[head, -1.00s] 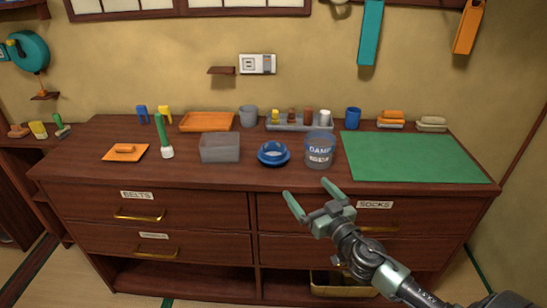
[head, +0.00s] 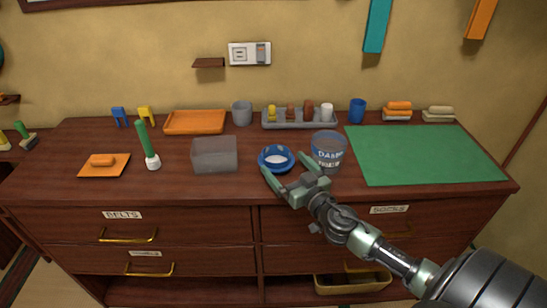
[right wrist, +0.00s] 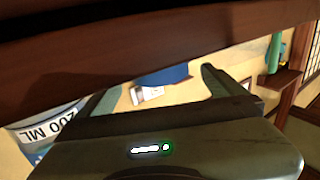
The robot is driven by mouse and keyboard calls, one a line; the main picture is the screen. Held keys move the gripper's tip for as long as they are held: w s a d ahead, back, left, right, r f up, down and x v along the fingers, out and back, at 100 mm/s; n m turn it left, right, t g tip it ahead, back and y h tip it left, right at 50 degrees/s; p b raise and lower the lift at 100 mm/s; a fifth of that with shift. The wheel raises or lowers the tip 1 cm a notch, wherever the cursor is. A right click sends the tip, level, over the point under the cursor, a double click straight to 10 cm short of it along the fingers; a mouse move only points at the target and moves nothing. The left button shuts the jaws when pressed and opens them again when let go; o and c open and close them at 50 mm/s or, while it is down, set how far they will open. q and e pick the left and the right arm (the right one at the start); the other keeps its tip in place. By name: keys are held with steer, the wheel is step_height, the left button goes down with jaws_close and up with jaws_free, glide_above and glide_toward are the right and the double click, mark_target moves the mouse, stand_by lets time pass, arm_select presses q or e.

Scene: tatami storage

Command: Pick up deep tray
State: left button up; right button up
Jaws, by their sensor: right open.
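The grey, box-shaped deep tray (head: 214,155) stands on the dresser top, left of centre in the head view. It looks empty, though its inside is hard to see. My right gripper (head: 291,168) is open and empty at the front of the dresser top, to the right of the deep tray and apart from it. Its fingers are close to the blue ring-shaped dish (head: 264,165) and the clear labelled cup (head: 328,165). In the right wrist view the open fingers (right wrist: 157,88) show with nothing gripped. My left gripper is not in view.
A flat orange tray (head: 195,122) lies behind the deep tray. A grey rack (head: 299,123) holds small items. The green mat (head: 425,155) is bare.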

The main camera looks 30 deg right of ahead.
mark_target(270, 147)
steer(key=shift+w+d+r, duration=0.1)
steer(key=shift+w+r, duration=0.1)
steer(key=shift+w, duration=0.5)
steer(key=w+p, duration=0.1)
steer(key=w, duration=0.2)
steer(key=shift+w+d+f, duration=0.1)
steer(key=shift+w+f, duration=0.05)
steer(key=shift+w, duration=0.45)
steer(key=c, duration=1.2)
steer(key=shift+c, duration=1.3)
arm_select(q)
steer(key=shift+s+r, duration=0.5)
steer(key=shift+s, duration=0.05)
